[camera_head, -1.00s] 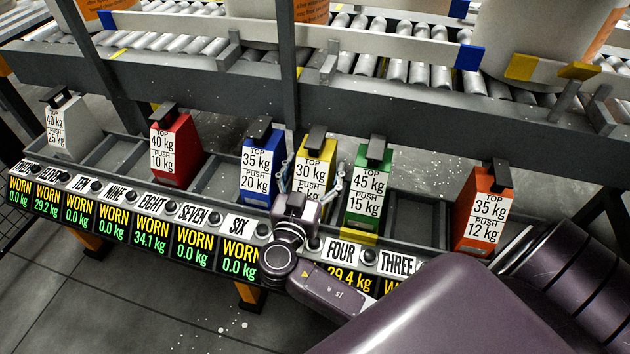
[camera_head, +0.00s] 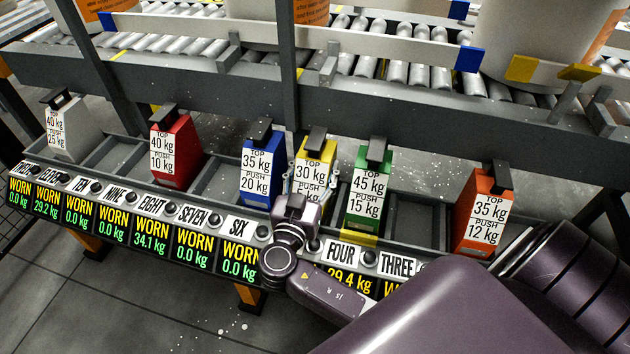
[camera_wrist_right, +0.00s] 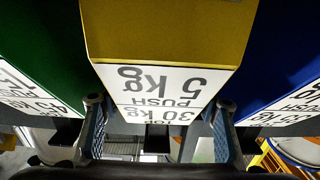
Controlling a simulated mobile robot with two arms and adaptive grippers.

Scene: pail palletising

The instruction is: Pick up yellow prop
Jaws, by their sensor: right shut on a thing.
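The yellow prop (camera_head: 317,152) stands upright in its slot of the rack, with a white label reading TOP 30 kg, PUSH 5 kg and a black handle on top. My right gripper (camera_head: 306,185) reaches it from the front and is shut on it, one finger on each side. In the right wrist view the yellow prop (camera_wrist_right: 165,35) fills the upper middle, upside down, with the fingers of the right gripper (camera_wrist_right: 160,104) flanking its label. The lower part of the prop is hidden behind my gripper in the head view. My left gripper is not in view.
The blue prop (camera_head: 262,165) stands close on the left, the green prop (camera_head: 376,160) close on the right. A red prop (camera_head: 183,140), a grey prop (camera_head: 88,125) and an orange prop (camera_head: 487,190) stand farther along. A conveyor frame (camera_head: 400,110) with pails runs behind.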

